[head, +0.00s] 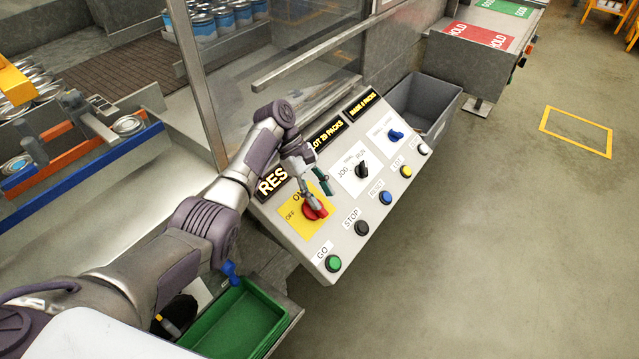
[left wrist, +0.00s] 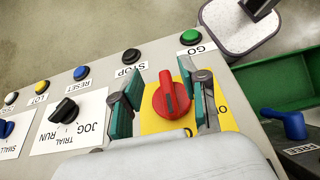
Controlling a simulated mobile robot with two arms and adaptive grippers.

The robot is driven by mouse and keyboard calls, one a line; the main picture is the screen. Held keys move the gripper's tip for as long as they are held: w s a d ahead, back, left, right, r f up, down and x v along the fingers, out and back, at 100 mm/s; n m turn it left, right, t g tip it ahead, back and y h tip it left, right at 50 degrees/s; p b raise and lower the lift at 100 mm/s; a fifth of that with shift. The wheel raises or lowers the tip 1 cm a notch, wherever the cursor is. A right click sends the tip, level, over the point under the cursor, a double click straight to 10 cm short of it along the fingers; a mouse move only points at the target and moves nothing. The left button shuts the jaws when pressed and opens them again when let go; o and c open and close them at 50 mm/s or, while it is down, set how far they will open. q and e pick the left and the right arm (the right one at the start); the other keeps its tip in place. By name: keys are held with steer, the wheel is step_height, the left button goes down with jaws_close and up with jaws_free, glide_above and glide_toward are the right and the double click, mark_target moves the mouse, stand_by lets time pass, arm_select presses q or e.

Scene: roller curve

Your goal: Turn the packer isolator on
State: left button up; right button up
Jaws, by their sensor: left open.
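The packer isolator is a red rotary knob (head: 315,210) on a yellow plate (head: 296,222) marked ON and OFF, on the sloping grey control panel. In the left wrist view, the red knob (left wrist: 171,98) lies between the two green-padded fingers of my left gripper (left wrist: 162,80), one on each side with gaps. Its raised ridge runs roughly up and down that picture, about in line with the fingers. The OFF label is at the right there; ON is hidden. My left gripper (head: 318,192) is open over the knob in the head view. My right gripper is not in view.
Black STOP (head: 362,228) and green GO (head: 333,263) buttons sit near the knob, with the black JOG/RUN selector (head: 361,170) and blue selector (head: 395,135) farther along. A transparent guard with a metal post (head: 197,85) stands behind. A green bin (head: 232,325) lies below left.

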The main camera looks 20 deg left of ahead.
arm_select(q)
steer(key=shift+r, duration=2.4)
